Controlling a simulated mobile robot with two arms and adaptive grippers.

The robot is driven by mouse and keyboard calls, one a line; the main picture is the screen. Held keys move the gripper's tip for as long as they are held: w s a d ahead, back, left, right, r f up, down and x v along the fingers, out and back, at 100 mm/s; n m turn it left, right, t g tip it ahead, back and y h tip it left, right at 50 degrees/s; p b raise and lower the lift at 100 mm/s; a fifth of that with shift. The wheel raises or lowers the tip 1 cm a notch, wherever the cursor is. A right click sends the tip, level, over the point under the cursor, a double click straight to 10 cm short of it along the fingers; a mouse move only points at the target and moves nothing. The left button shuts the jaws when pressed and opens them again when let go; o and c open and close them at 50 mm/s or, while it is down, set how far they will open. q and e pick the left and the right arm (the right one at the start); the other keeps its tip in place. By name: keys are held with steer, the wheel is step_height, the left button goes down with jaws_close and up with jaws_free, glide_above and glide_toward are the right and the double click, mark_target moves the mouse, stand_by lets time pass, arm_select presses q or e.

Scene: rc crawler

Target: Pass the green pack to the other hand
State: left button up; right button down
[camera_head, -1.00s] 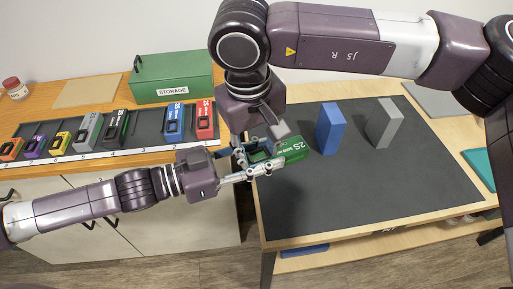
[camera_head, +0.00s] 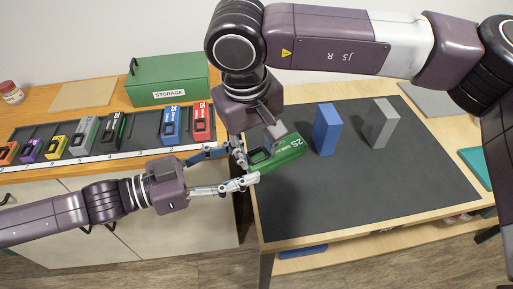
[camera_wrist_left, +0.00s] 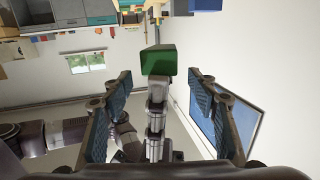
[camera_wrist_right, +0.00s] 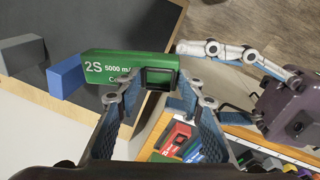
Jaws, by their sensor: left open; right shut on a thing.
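The green pack (camera_head: 288,152), marked 2S, is held in the air by my right gripper (camera_head: 258,145), near the left edge of the dark mat. In the right wrist view the pack (camera_wrist_right: 112,66) lies across the tips of my right fingers, its handle end toward them. My left gripper (camera_head: 240,166) is open, to the left of the pack, its fingers spread wide and pointing at it. In the left wrist view the pack's green end (camera_wrist_left: 158,60) shows centred beyond the open fingers, with a gap around it.
A blue block (camera_head: 327,130) and a grey block (camera_head: 380,125) stand on the dark mat (camera_head: 370,190). Several coloured packs stand in a row on the left bench, with a green storage box (camera_head: 168,80) behind. A teal item (camera_head: 478,165) lies at the right.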

arm_select(q)
steer(key=v, duration=0.7)
steer(key=w+a+f+n+t+y, duration=0.2)
steer(key=w+f, duration=0.2)
steer(key=f, duration=0.6)
steer(key=w+a+f+n+t+y, duration=0.1)
steer(key=w+a+f+n+y, duration=0.3)
steer(key=f, duration=0.6)
steer(key=s+a+f+n+y, duration=0.1)
steer(key=s+a+f+y, duration=0.15)
steer(key=f, duration=1.05)
steer(key=s+a+f+n+y, duration=0.1)
steer(key=a+f+y, duration=0.25)
steer(key=f, duration=0.95)
steer(key=s+a+f+n+g+y, duration=0.1)
steer(key=s+a+f+g+y, duration=0.15)
steer(key=s+f, duration=0.55)
steer(key=s+a+f+n+g+y, duration=0.1)
steer(key=s+f+g, duration=0.2)
steer(key=s+f, duration=0.45)
steer(key=s+d+f+g, duration=0.2)
steer(key=s+f, duration=0.1)
steer(key=s, duration=0.7)
steer(key=s+d+f+g, duration=0.2)
steer(key=s+d+f, duration=0.1)
steer(key=s, duration=0.7)
steer(key=shift+s+f, duration=0.35)
steer(key=shift+f, duration=0.05)
